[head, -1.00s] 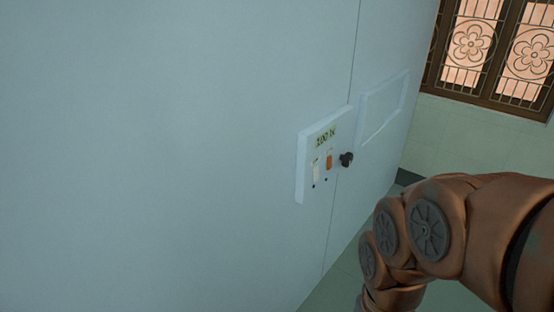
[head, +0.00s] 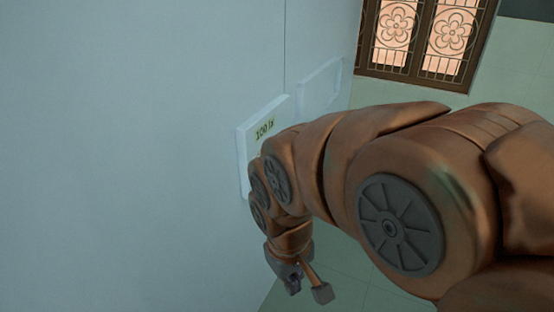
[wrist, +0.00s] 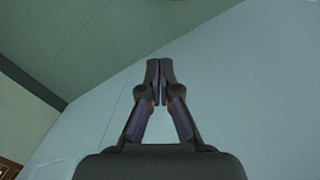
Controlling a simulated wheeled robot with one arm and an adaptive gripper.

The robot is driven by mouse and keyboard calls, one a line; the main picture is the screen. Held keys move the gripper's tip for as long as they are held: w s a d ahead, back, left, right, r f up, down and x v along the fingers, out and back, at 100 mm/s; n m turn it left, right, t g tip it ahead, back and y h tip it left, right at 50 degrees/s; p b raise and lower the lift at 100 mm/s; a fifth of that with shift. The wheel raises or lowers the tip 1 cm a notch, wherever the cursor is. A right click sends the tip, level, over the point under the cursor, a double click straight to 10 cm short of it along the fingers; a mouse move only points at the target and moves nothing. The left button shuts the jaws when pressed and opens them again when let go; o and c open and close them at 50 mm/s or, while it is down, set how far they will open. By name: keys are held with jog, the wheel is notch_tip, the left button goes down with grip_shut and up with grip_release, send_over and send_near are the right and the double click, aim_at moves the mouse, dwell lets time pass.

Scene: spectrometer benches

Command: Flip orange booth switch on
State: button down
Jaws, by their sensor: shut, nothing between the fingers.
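My arm hides the lower right part of the panel, so the orange switch is out of sight now. My gripper (wrist: 160,100) shows in the wrist view with its dark fingertips together and nothing between them. In the head view my wrist end hangs below the panel, beside the booth wall. The switch is not in the wrist view.
The booth wall (head: 120,150) fills the left of the head view, with a raised rectangular frame (head: 318,87) right of the panel. A barred window (head: 425,38) is at the back. Green floor (head: 355,290) shows below my arm. The wrist view shows a plain wall (wrist: 250,80).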

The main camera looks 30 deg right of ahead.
jog(key=w+d+r+n+t+h+b, duration=0.1)
jog(key=w+d+r+n+t+b, duration=0.25)
jog(key=w+d, duration=0.8)
jog(key=w+d+r+n+t+h+p, duration=0.15)
jog(key=w+d+r+n+t, duration=0.35)
jog(key=w+d, duration=0.7)
jog(key=w+d+r+n+t+h+b, duration=0.1)
jog(key=w+d+n+t+h+b, duration=0.3)
jog(key=w+d, duration=0.8)
jog(key=s+a+f+n+t+y, duration=0.1)
jog(key=s+a+f+n+y, duration=0.1)
jog(key=f+n+y, duration=0.4)
jog(key=s+a+f+n+y+b, duration=0.1)
jog(key=f+n+y, duration=0.4)
jog(key=y, duration=0.5)
notch_tip(320, 180, down, 2)
jog(key=shift+s+a+f+n+t, duration=0.1)
jog(key=shift+s+a+n+t, duration=0.3)
jog(key=shift+s, duration=0.85)
jog(key=shift+w+a, duration=0.1)
jog(key=shift+w, duration=0.05)
